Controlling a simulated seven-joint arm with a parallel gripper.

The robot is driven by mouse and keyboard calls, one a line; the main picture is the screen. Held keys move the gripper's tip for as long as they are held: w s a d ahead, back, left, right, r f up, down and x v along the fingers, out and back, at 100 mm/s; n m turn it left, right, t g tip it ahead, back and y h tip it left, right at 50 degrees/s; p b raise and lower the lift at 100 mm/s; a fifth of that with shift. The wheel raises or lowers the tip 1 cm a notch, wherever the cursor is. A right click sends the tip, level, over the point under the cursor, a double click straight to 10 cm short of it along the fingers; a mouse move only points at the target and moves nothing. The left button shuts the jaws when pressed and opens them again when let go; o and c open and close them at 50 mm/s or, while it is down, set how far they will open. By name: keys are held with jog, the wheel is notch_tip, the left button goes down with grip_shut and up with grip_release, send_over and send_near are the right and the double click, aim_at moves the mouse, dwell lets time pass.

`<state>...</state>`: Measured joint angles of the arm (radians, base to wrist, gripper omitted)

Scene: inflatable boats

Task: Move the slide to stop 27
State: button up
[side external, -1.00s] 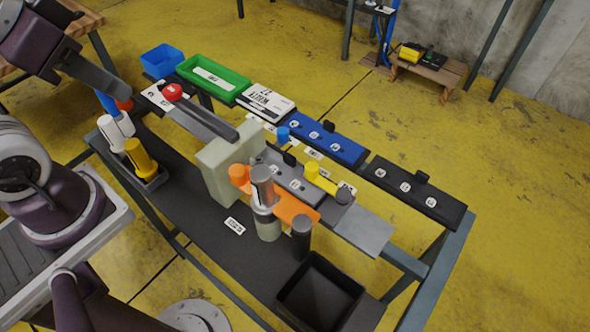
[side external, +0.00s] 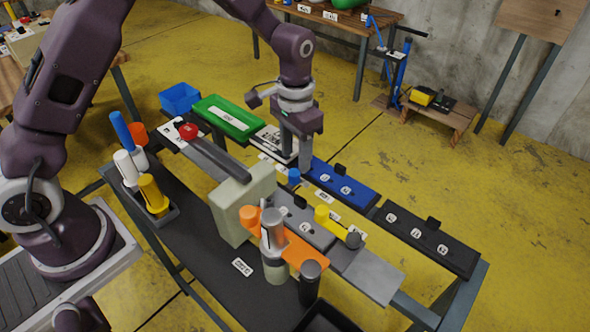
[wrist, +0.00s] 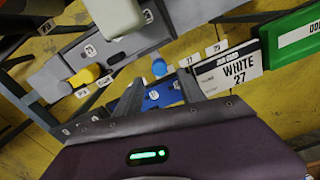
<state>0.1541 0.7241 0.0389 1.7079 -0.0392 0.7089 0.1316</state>
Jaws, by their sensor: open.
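A white card reading "WHITE 27" (wrist: 228,72) shows in the wrist view; it is partly hidden by my arm in the side view (side external: 272,138). A blue bar (side external: 359,198) with a black knob (side external: 340,168) and small white number tags lies right of it. A black bar (side external: 452,258) with a black knob (side external: 433,223) and a grey bar (side external: 313,233) with a dark knob lie nearby. Which is the slide, I cannot tell. My gripper (side external: 304,166) is open, pointing down at the blue bar's left end. In the wrist view, the blue bar (wrist: 160,100) shows between the fingers.
A blue knob (side external: 294,176) stands close to my gripper. A pale block (side external: 241,208), an orange arm (side external: 302,250) and a yellow handle (side external: 323,214) stand in front. A green tray (side external: 226,117) and a blue bin (side external: 180,98) lie left. A red ball knob (side external: 187,131) is on a dark lever.

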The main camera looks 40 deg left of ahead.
aim_at(295, 171)
notch_tip(295, 171, down, 6)
jog(key=shift+s+r, duration=0.1)
jog(key=shift+r, duration=0.15)
grip_shut()
jog(key=shift+a, duration=0.1)
dwell(1.2)
